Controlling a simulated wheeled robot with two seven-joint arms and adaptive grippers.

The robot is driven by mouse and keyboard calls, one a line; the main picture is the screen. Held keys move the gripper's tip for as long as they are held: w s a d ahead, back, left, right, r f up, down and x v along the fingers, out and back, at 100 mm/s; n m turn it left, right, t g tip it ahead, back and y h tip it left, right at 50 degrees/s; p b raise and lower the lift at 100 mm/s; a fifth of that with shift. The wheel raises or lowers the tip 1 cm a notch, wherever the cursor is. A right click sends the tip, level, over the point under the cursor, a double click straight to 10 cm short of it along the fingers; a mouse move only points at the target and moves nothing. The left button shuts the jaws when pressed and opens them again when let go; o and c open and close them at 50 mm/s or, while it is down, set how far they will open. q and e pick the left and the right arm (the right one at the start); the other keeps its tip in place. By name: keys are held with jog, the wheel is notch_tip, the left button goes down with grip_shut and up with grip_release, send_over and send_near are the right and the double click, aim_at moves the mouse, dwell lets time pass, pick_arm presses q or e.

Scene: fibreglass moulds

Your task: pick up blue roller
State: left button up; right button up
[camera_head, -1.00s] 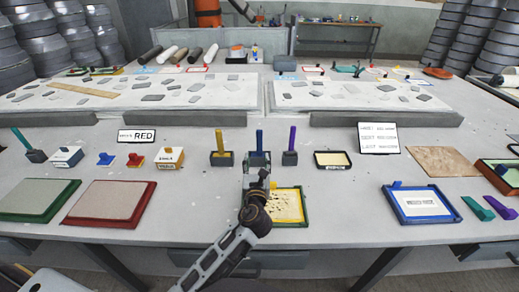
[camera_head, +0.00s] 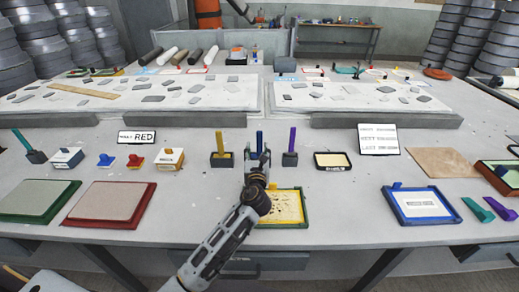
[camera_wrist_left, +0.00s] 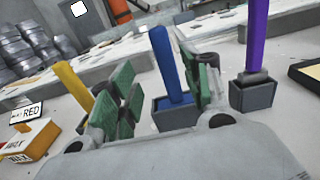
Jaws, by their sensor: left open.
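The blue roller (camera_head: 259,141) stands upright in a dark holder at the middle of the table; its blue handle (camera_wrist_left: 169,64) leans in the tilted left wrist view, above a grey holder (camera_wrist_left: 176,113). My left gripper (camera_head: 257,162) is open just in front of it. In the left wrist view the green-padded fingers of my left gripper (camera_wrist_left: 163,88) show on either side of the blue handle, with a gap on the left. I cannot tell how far the handle lies between the pads. My right gripper is not in view.
A yellow-handled tool (camera_head: 219,141) stands left of the blue one and a purple-handled tool (camera_head: 292,140) right of it, both in holders close by. A green-and-yellow framed tray (camera_head: 290,207) lies in front, partly behind my arm.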

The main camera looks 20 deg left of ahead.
pick_arm(q)
jog(key=shift+w+a, duration=0.2)
jog(key=shift+w, duration=0.75)
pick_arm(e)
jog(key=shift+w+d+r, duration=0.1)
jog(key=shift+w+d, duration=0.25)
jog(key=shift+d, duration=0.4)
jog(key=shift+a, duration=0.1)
